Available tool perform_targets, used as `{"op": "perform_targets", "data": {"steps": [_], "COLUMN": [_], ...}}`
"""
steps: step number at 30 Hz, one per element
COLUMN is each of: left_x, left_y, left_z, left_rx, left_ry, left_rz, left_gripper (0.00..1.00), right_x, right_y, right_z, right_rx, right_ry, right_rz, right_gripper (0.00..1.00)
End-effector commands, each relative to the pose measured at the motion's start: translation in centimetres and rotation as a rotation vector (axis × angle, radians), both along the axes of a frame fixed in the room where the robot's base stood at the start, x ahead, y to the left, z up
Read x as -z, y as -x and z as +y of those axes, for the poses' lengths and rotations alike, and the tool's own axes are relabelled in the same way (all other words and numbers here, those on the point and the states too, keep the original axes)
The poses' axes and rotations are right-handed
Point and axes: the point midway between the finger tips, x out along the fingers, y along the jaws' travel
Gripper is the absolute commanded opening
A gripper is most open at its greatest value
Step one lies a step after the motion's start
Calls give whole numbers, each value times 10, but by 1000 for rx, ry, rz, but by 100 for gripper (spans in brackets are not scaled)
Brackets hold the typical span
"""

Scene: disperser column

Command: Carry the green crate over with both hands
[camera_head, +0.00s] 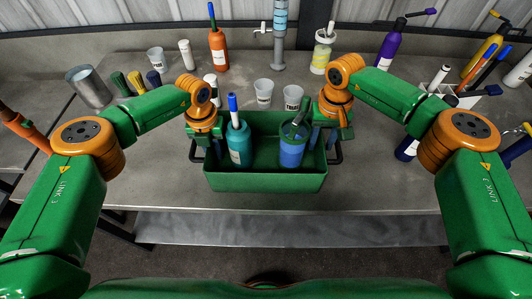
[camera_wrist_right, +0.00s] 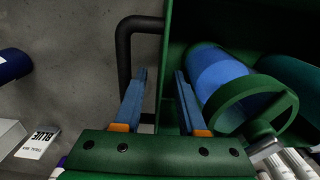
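The green crate (camera_head: 265,183) stands on the grey table near its front edge, with a black handle at each end. It holds a teal bottle (camera_head: 238,150) with a blue top and a blue container (camera_head: 291,153) with a green lid. My left gripper (camera_head: 205,142) is at the crate's left end, its fingers apart around the end wall. My right gripper (camera_head: 324,138) is at the right end. In the right wrist view its fingers (camera_wrist_right: 160,75) are open, on either side of the crate wall. The right handle (camera_wrist_right: 124,55) lies beyond the outer finger.
White cups (camera_head: 264,93) and a dispenser column (camera_head: 279,40) stand behind the crate. An orange bottle (camera_head: 218,50) and a purple bottle (camera_head: 389,48) stand farther back. A metal cylinder (camera_head: 88,87) is at the left. A white holder (camera_head: 438,92) with bottles is at the right.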

Motion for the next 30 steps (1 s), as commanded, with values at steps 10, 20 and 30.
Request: {"op": "perform_targets", "data": {"steps": [10,20,30], "left_x": [0,-1,-1], "left_y": [0,0,0], "left_z": [0,0,0], "left_rx": [-1,-1,-1], "left_ry": [0,0,0], "left_rz": [0,0,0], "left_gripper": [0,0,0], "right_x": [0,0,0], "right_y": [0,0,0], "right_z": [0,0,0], "right_rx": [0,0,0], "right_ry": [0,0,0], "right_rz": [0,0,-1], "right_gripper": [0,0,0]}}
